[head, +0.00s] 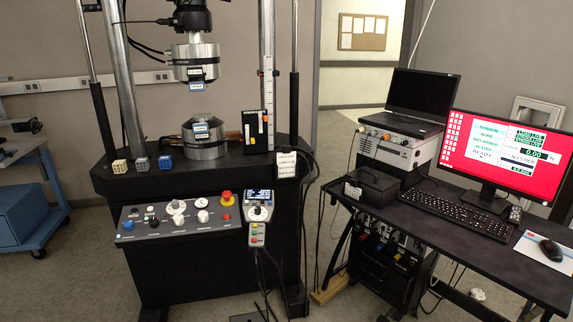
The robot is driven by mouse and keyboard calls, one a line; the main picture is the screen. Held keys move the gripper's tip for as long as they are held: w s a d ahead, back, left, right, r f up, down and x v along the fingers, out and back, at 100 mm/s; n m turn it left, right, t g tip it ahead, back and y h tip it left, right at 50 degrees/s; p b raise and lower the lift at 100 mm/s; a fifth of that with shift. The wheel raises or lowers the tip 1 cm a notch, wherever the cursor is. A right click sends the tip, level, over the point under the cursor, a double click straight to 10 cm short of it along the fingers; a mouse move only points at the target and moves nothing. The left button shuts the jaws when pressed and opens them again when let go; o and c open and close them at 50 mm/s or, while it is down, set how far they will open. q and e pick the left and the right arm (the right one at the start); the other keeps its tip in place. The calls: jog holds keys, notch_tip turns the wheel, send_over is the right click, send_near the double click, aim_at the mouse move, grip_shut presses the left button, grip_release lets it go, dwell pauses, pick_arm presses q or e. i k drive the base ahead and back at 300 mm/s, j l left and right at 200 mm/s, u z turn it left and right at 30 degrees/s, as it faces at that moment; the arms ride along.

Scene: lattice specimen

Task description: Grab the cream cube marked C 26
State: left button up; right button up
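Several small lattice cubes stand in a row at the left of the black test machine's table (215,172). The cream cube (120,166) is the leftmost. A grey cube (142,164) is beside it, and a blue cube (165,162) is to the right of that. The cubes stand apart from each other. Any mark on the cream cube is too small to read. Neither of my grippers is in view.
The machine's lower platen (204,150) and left column (122,80) stand close to the cubes. A control panel (180,215) with a red emergency button fronts the table. A desk (520,260) with a monitor (505,150) is at the right. Cables hang between.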

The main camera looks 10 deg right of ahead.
aim_at(119, 167)
jog(key=i+j, duration=1.65)
jog(key=i, duration=0.05)
